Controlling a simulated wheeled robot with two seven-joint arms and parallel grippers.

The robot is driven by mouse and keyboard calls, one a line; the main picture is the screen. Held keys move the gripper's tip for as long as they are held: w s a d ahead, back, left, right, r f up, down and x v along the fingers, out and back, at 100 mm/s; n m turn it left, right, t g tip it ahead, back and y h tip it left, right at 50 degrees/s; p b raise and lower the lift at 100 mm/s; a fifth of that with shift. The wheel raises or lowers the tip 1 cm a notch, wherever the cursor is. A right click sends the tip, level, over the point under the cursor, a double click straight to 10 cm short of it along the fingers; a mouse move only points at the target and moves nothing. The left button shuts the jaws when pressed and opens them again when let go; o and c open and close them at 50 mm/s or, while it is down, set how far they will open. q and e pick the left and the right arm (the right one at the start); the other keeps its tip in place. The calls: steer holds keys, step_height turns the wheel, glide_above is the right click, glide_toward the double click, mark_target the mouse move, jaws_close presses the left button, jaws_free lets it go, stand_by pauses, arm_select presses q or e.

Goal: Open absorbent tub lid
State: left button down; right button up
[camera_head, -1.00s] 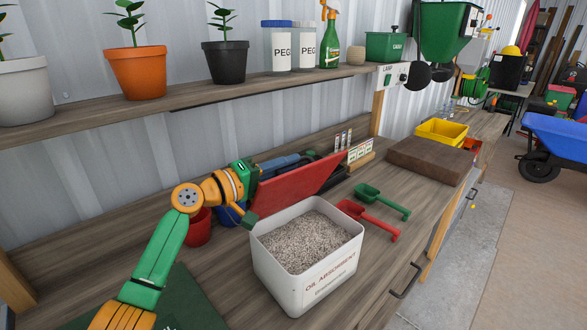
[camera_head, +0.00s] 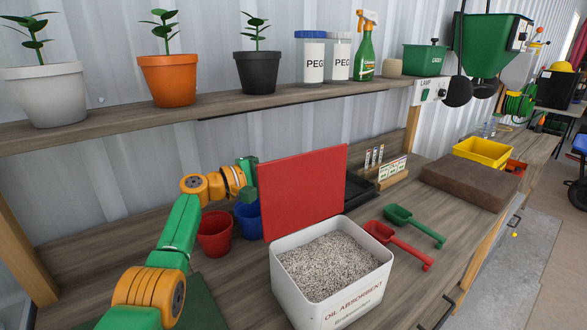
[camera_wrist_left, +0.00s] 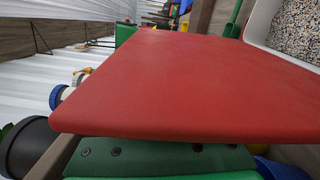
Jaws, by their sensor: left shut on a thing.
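The absorbent tub (camera_head: 335,308) is a white box marked OIL ABSORBENT, full of grey granules, on the bench at the lower middle of the head view. Its red lid (camera_head: 302,195) stands raised and roughly upright along the tub's back rim, with the granules uncovered. My left gripper (camera_head: 252,170) is shut on the lid's left edge; the lid partly hides its fingertips. In the left wrist view the lid (camera_wrist_left: 170,85) fills the middle, above a green gripper part, and a corner of the tub (camera_wrist_left: 258,28) shows at top right. My right gripper is not in view.
A red pot (camera_head: 214,236) and a blue pot (camera_head: 249,220) stand close beside the lid and my left arm. Red (camera_head: 400,245) and green (camera_head: 415,225) scoops lie right of the tub. The shelf (camera_head: 200,119) with plants runs above. Bare bench lies in front of the scoops.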

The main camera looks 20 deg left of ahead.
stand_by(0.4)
arm_select(q)
steer(key=c, duration=1)
jaws_free()
steer(key=shift+c, duration=0.2)
steer(key=shift+o, duration=0.8)
steer(key=shift+d, duration=0.1)
steer(key=shift+s+a+f+b, duration=0.1)
steer(key=shift+s+a+b, duration=0.2)
steer(key=shift+a+b, duration=0.15)
steer(key=b+v, duration=0.2)
steer(key=v, duration=0.3)
steer(key=shift+s+a, duration=0.2)
steer(key=shift+s, duration=0.15)
steer(key=shift+s+a, duration=0.1)
steer(key=shift+s, duration=0.05)
